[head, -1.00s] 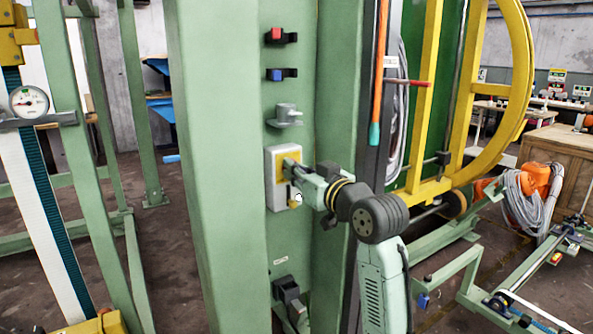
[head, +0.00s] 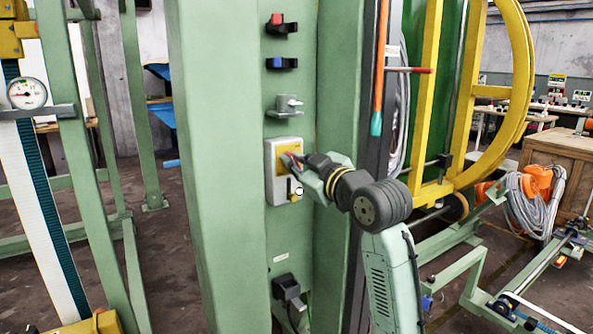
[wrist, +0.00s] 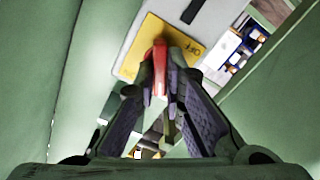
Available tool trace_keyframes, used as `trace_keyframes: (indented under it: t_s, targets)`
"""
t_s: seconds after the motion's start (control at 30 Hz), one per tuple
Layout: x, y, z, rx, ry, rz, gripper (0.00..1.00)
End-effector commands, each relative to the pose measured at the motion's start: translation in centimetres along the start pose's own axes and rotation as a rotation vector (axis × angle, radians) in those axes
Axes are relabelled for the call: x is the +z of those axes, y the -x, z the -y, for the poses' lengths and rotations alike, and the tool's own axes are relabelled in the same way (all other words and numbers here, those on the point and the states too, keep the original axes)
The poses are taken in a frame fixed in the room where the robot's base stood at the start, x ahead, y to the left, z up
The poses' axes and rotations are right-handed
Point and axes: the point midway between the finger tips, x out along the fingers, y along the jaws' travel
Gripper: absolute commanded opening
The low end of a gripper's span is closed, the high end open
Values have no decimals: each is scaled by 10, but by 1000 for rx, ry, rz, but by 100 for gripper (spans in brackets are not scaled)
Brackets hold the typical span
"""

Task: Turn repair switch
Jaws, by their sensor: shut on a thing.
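The repair switch is a light grey box (head: 271,186) on the green column, with a yellow plate (head: 289,146) and a red handle. In the wrist view the yellow plate (wrist: 185,45) carries dark lettering and the red handle (wrist: 158,66) stands out from it between my fingertips. My gripper (head: 291,162) reaches the box from the right; in the wrist view my gripper (wrist: 160,85) is shut on the red handle. In the head view my fingers hide most of the handle. A small padlock-like yellow part hangs low on the box.
Above the box on the same green column (head: 220,170) are a grey bracket (head: 286,106), a blue-button switch (head: 281,67) and a red-button switch (head: 281,27). A dark connector (head: 287,288) sits below. A column flange stands close to the right of the box.

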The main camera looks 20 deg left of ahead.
Motion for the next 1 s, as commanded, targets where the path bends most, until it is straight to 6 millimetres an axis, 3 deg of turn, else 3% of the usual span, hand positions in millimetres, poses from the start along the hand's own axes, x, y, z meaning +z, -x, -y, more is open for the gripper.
trace_keyframes:
  t_s: [1.0]
  targets:
    - [3,0,4,2,901,1,0]
